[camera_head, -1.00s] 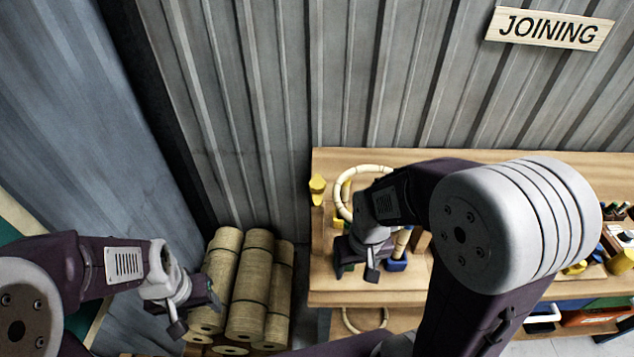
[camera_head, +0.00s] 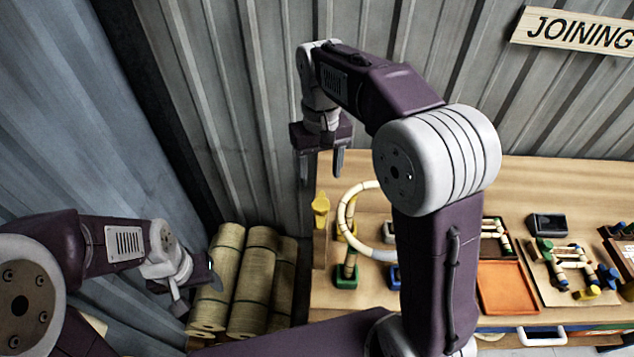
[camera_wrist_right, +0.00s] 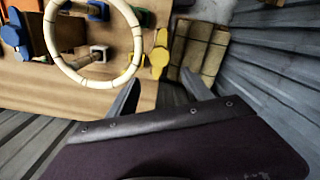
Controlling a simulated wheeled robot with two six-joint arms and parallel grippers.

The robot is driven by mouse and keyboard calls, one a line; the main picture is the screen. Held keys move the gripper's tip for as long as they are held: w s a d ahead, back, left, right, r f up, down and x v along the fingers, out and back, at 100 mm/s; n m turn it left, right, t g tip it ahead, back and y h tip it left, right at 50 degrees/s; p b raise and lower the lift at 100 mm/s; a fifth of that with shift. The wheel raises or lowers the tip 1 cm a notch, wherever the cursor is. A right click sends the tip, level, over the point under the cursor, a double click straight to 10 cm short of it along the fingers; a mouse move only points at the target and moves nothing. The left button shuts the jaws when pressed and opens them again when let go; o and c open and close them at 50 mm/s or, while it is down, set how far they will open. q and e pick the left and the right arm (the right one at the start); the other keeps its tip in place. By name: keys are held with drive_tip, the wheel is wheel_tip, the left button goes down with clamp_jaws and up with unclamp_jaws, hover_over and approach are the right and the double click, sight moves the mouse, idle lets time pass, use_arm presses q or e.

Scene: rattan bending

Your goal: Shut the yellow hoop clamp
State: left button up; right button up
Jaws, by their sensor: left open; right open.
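The yellow hoop clamp (camera_head: 320,204) sits on a wooden post at the left end of the bench, beside the pale rattan hoop (camera_head: 345,212). In the right wrist view the clamp (camera_wrist_right: 159,55) is just right of the hoop (camera_wrist_right: 63,67). I cannot tell how far its jaw is closed. My right gripper (camera_head: 320,172) is open and empty, fingers pointing down, above the clamp in the head view. Its fingers also show in the wrist view (camera_wrist_right: 160,90), apart from the clamp. My left gripper (camera_head: 198,288) is open and empty at lower left, beside the rattan rolls.
Rattan rolls (camera_head: 252,275) stand left of the wooden bench (camera_head: 420,310). Green and blue blocks stand near the hoop. An orange tray (camera_head: 507,287) and small joint parts lie farther right. The corrugated wall (camera_head: 250,100) is close behind my right gripper.

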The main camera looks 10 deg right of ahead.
sight(321, 204)
drive_tip(key=s+f, duration=0.2)
drive_tip(key=shift+s, duration=0.3)
drive_tip(key=f, duration=0.2)
drive_tip(key=w+f, duration=0.1)
drive_tip(key=f, duration=0.3)
drive_tip(key=shift+w+f, duration=0.1)
drive_tip(key=shift+w, duration=0.15)
drive_tip(key=shift+f, duration=0.2)
drive_tip(key=shift+s, duration=0.4)
use_arm(q)
drive_tip(key=shift+s+r, duration=0.35)
drive_tip(key=shift+s, duration=0.35)
use_arm(e)
drive_tip(key=shift+w, duration=0.15)
clamp_jaws()
